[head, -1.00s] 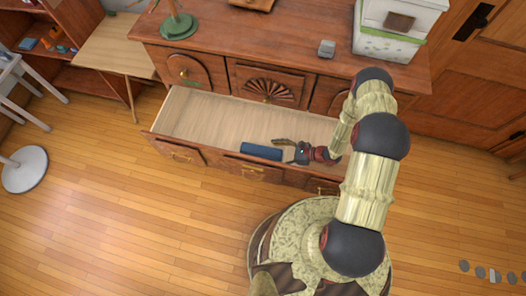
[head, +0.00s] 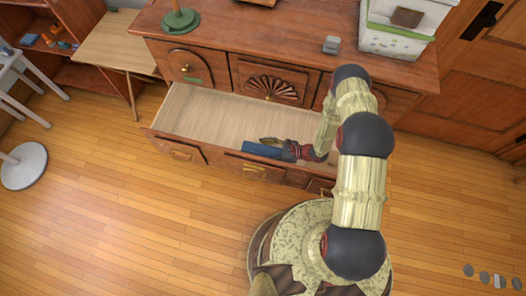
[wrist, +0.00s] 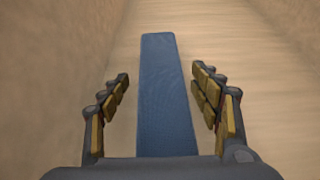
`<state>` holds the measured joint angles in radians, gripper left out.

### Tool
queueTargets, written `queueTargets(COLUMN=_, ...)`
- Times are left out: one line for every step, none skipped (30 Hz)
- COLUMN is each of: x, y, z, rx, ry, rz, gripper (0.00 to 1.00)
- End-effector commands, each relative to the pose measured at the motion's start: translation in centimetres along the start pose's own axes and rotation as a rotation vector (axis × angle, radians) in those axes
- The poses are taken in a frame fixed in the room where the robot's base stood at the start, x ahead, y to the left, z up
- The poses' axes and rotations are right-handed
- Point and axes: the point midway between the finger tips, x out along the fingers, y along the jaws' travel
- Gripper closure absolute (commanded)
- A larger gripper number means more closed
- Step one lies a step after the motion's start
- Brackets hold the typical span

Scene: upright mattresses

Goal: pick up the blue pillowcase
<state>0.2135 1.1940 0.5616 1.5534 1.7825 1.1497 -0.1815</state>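The blue pillowcase (head: 262,149) is a flat, folded strip lying in the open drawer (head: 205,118) of the wooden dresser, near the drawer's front wall. In the wrist view the pillowcase (wrist: 165,95) runs lengthwise away from me, between my two fingers. My gripper (wrist: 163,95) is open, with a finger on each side of the pillowcase and a gap of drawer floor showing on both sides. In the head view my gripper (head: 272,145) is inside the drawer at the pillowcase's right end and hides that end.
Drawer walls stand close on both sides in the wrist view. The dresser top (head: 275,45) holds a small grey object (head: 332,44), a white and green box (head: 400,28) and a green stand (head: 180,20). The drawer's left part is empty.

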Motion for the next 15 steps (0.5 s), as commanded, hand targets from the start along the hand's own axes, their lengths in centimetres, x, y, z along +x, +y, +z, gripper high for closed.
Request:
queueTargets(x=-0.01, y=-0.01, z=0.0, rx=0.0, ry=0.0, rz=0.0, gripper=0.42)
queueTargets(x=-0.01, y=-0.01, z=0.0, rx=0.0, ry=0.0, rz=0.0, gripper=0.43)
queueTargets(x=-0.01, y=-0.01, z=0.0, rx=0.0, ry=0.0, rz=0.0, gripper=0.45)
queueTargets(x=-0.01, y=-0.01, z=0.0, rx=0.0, ry=0.0, rz=0.0, gripper=0.47)
queueTargets(x=-0.01, y=-0.01, z=0.0, rx=0.0, ry=0.0, rz=0.0, gripper=0.49)
queueTargets(x=-0.01, y=-0.02, z=0.0, rx=0.0, ry=0.0, rz=0.0, gripper=0.51)
queueTargets(x=-0.02, y=-0.02, z=0.0, rx=0.0, ry=0.0, rz=0.0, gripper=0.53)
queueTargets(x=-0.02, y=-0.02, z=0.0, rx=0.0, ry=0.0, rz=0.0, gripper=0.55)
queueTargets(x=-0.02, y=-0.02, z=0.0, rx=0.0, ry=0.0, rz=0.0, gripper=0.57)
queueTargets(x=-0.02, y=-0.02, z=0.0, rx=0.0, ry=0.0, rz=0.0, gripper=0.59)
queueTargets(x=-0.02, y=-0.02, z=-0.01, rx=0.0, ry=0.0, rz=0.0, gripper=0.6)
queueTargets(x=-0.02, y=-0.02, z=-0.01, rx=0.0, ry=0.0, rz=0.0, gripper=0.62)
queueTargets(x=-0.02, y=-0.02, z=-0.01, rx=0.0, ry=0.0, rz=0.0, gripper=0.64)
queueTargets(x=-0.02, y=-0.02, z=-0.01, rx=0.0, ry=0.0, rz=0.0, gripper=0.66)
queueTargets(x=-0.02, y=-0.02, z=-0.01, rx=0.0, ry=0.0, rz=0.0, gripper=0.68)
